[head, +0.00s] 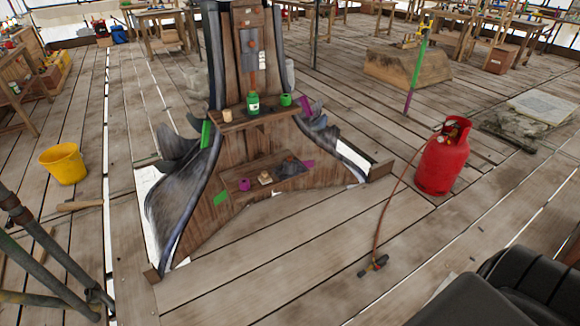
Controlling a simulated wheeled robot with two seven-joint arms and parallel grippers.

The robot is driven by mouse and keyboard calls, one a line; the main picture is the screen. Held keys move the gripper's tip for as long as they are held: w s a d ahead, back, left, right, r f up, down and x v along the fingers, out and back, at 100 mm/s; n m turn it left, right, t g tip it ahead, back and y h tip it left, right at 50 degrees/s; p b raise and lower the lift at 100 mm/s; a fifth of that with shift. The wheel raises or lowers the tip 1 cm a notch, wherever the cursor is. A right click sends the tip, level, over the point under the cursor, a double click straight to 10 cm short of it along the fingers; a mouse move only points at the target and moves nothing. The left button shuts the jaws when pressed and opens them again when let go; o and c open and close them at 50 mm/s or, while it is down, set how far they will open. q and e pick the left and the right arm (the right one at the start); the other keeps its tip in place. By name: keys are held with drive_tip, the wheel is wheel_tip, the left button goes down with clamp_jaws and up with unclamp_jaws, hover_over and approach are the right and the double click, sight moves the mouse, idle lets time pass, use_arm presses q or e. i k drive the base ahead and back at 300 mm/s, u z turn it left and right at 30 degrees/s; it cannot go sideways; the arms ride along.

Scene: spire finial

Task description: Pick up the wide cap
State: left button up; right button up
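I cannot tell for sure which piece is the wide cap. On the upper ledge of the wooden spire stand (232,150) sit a small tan cup-like piece (227,115), a green jar (253,104) with a pale label, and a short green round piece (286,100). On the lower ledge are a small purple round piece (244,185), a small beige piece (265,178) and a dark grey piece (291,167). Neither of my grippers shows in the head view.
A red gas cylinder (443,160) stands to the right, with a hose running to a torch (373,265) on the plank floor. A yellow bucket (63,164) stands at left. Poles (50,260) cross the lower left. Floor in front of the stand is mostly clear.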

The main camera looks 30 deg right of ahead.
sight(289, 164)
drive_tip(key=k, duration=0.45)
drive_tip(key=z, duration=0.35)
drive_tip(key=i, duration=0.25)
drive_tip(key=z, duration=0.85)
drive_tip(key=i, duration=1.4)
drive_tip(key=z, duration=0.55)
drive_tip(key=i, duration=0.55)
drive_tip(key=z, duration=0.1)
